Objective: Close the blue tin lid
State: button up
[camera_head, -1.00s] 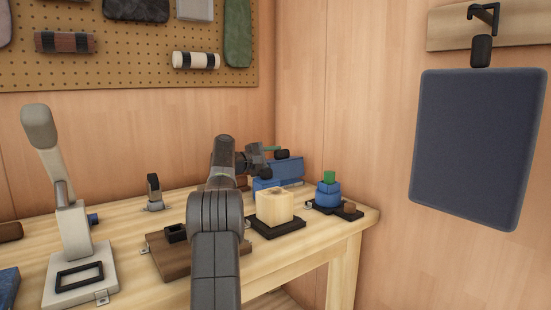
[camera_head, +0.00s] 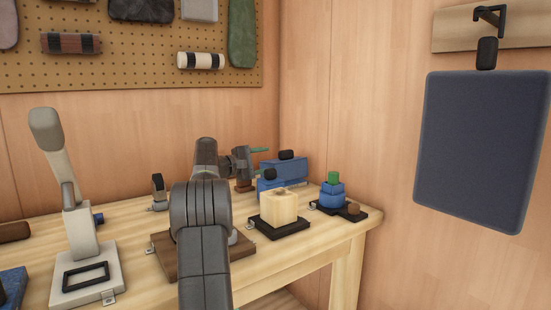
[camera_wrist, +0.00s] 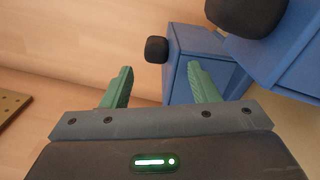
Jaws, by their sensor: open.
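The blue tin (camera_head: 290,171) stands at the back right of the wooden bench. A blue panel, apparently its raised lid, stands up with a black knob (camera_head: 286,155) on top. A second black knob (camera_head: 268,174) sits lower, at the left. My gripper (camera_head: 258,150) is left of the tin, partly hidden by my arm. In the wrist view, its two green fingers (camera_wrist: 160,84) are apart with nothing between them. The blue tin (camera_wrist: 203,48) is just beyond the right finger, with one black knob (camera_wrist: 157,49) ahead of the gap and another at the top right.
A pale wooden block (camera_head: 279,208) on a black base stands in front of the tin. A blue stacked piece with a green top (camera_head: 333,178) is to the right. A grey lever (camera_head: 68,180) stands at the left. The wooden wall is close behind.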

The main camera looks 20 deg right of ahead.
jog(key=v, duration=0.7)
jog(key=shift+p, duration=0.4)
jog(key=shift+c, duration=0.2)
